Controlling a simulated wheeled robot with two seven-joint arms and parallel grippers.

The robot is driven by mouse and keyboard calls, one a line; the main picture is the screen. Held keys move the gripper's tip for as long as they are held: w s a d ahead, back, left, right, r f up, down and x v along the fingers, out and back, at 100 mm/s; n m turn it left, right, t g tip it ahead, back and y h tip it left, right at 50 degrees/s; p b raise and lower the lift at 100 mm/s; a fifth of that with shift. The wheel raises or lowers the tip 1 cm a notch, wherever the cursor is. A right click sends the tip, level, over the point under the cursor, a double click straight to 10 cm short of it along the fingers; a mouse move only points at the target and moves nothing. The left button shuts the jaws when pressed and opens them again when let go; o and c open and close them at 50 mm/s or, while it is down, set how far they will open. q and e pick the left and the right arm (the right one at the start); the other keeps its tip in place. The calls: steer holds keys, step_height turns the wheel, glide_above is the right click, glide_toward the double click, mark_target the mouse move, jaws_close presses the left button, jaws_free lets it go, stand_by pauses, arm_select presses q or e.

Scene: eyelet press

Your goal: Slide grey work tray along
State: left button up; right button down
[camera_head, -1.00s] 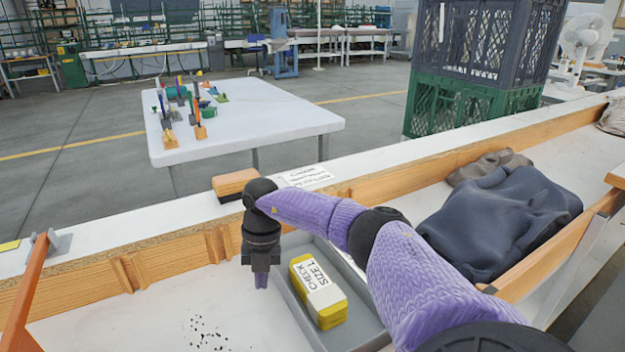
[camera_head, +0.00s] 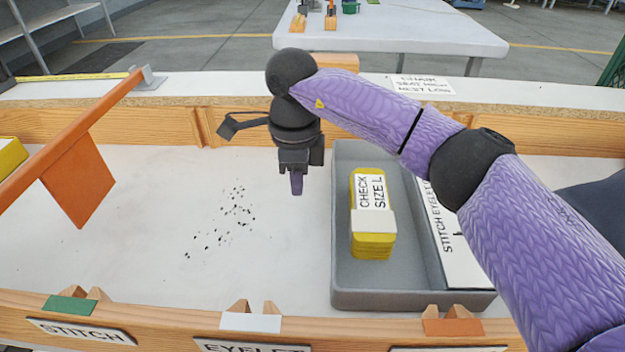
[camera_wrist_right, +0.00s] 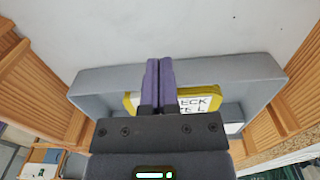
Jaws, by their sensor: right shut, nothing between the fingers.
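The grey work tray (camera_head: 345,299) sits on the white bench surface, right of centre in the head view. Inside it lie a yellow block with a white band marked CHECK SIZE L (camera_head: 373,240) and a white card marked STITCH EYELET (camera_head: 453,248), partly hidden by my arm. My right gripper (camera_head: 297,185) is shut and empty, pointing down just left of the tray's left wall. The right wrist view shows its fingers (camera_wrist_right: 158,85) in front of the tray wall (camera_wrist_right: 100,84); contact cannot be told. My left gripper is not in view.
Black specks (camera_head: 225,225) lie on clear bench left of the tray. An orange bar with a hanging flap (camera_head: 80,180) crosses the left side. A wooden front rail (camera_head: 180,330) carries STITCH and EYELET labels. Dark cloth (camera_head: 600,205) lies at right.

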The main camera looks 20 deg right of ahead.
mark_target(354, 202)
step_height(354, 202, down, 7)
steer(key=b, duration=0.2)
steer(key=shift+r+b, duration=0.15)
steer(key=shift+b, duration=0.25)
steer(key=d, duration=0.1)
steer(key=s+d, duration=0.1)
steer(key=d+b, duration=0.1)
steer(key=shift+s+d+r, duration=0.1)
steer(key=shift+s+r, duration=0.15)
steer(key=shift+s+d+r, duration=0.1)
steer(key=shift+s+d, duration=0.05)
steer(key=shift+d, duration=0.1)
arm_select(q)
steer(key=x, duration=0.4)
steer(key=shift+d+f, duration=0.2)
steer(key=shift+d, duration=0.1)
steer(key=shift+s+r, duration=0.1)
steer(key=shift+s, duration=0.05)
